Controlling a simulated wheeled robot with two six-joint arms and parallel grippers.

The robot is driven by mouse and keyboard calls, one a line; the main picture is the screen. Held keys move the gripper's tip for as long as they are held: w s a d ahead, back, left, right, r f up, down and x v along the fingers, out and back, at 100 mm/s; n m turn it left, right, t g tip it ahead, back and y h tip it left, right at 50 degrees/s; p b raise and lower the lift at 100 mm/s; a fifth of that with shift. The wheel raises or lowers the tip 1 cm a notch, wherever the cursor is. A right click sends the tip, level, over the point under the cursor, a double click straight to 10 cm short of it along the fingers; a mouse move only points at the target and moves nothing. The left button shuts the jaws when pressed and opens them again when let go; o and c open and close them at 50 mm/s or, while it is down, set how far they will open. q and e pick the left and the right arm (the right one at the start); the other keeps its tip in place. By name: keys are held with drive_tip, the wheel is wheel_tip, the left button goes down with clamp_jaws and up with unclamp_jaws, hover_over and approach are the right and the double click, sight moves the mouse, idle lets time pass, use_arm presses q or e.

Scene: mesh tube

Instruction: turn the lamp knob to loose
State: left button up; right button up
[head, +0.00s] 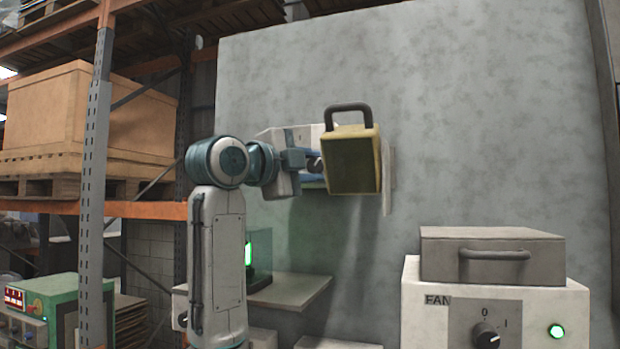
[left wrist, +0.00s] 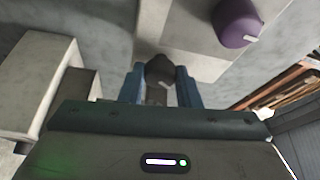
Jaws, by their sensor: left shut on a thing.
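The lamp (head: 352,162) is a yellow box with a dark carrying handle on top, high in front of the grey wall. My left gripper (head: 312,163) reaches it from the left and is at its left side. In the left wrist view, the blue fingers of my left gripper (left wrist: 161,88) are shut on a dark knob (left wrist: 159,70), which I take as the lamp knob. The fingers hide part of the knob, and its pointer setting cannot be read. My right gripper is not in view.
A white fan box (head: 412,307) stands at lower right with its own dark knob (head: 487,336) and a green light. A shelf (head: 290,291) is below my arm. A purple round part (left wrist: 236,22) shows in the left wrist view. Racking stands at left.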

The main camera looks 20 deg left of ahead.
use_arm(q)
drive_tip(key=n+b, duration=0.1)
drive_tip(key=n, duration=0.1)
drive_tip(key=f+n+t+b, duration=0.1)
drive_tip(key=b, duration=0.1)
drive_tip(key=shift+d+n, duration=0.1)
drive_tip(key=shift+n, duration=0.3)
drive_tip(key=shift+r+n+t+y+b, duration=0.1)
drive_tip(key=shift+n+t+y+b, duration=0.3)
drive_tip(key=shift+n+b, duration=0.5)
drive_tip(key=shift+r+n+t+y+b, duration=0.15)
drive_tip(key=shift+n+t+b, duration=0.35)
drive_tip(key=shift+n, duration=0.7)
drive_tip(key=shift+f, duration=0.1)
drive_tip(key=o, duration=1)
